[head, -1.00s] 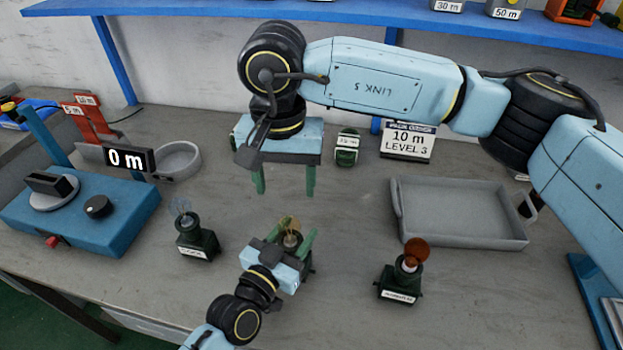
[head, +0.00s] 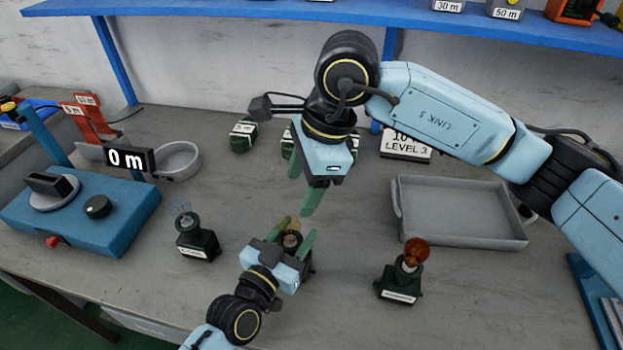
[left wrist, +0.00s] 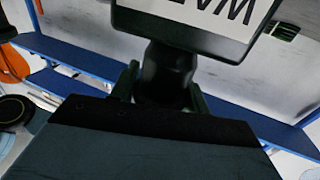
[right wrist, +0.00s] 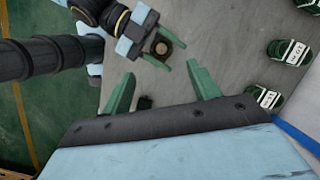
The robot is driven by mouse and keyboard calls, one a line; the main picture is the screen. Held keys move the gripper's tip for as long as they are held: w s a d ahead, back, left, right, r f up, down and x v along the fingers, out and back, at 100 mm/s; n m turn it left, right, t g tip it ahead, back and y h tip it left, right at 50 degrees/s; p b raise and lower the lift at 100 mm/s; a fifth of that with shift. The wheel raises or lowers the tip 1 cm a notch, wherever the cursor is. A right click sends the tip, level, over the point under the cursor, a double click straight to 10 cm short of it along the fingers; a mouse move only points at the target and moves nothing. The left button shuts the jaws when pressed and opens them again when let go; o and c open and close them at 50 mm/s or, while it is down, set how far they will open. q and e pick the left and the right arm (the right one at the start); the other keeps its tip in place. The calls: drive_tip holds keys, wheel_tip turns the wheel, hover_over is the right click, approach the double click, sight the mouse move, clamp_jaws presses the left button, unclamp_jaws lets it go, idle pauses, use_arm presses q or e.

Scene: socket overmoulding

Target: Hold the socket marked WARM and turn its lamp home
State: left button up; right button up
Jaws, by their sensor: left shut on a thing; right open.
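The middle socket (head: 306,262) is dark green with an amber-tinted lamp (head: 291,240) upright in its top. My left gripper (head: 296,232) is shut on this socket, fingers on either side. In the left wrist view the gripper (left wrist: 161,82) holds the dark socket body (left wrist: 165,72), whose white label (left wrist: 205,14) shows upside-down letters that look like WA, the rest cut off. My right gripper (head: 303,183) is open and empty, above and slightly behind the lamp. In the right wrist view the socket (right wrist: 163,47) shows beyond the open fingers (right wrist: 160,69).
A socket with a clear lamp (head: 197,243) stands left and one with an orange lamp (head: 399,284) right. A grey tray (head: 460,240), a round dish (head: 178,160) and a blue device reading 0 m (head: 100,225) surround them. Green labelled blocks (head: 243,135) stand behind.

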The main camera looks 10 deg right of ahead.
drive_tip(key=m, duration=0.2)
drive_tip(key=d+m, duration=0.1)
drive_tip(key=m, duration=0.1)
drive_tip(key=shift+d+y, duration=0.2)
drive_tip(key=shift+y, duration=0.2)
use_arm(q)
drive_tip(key=o, duration=1.1)
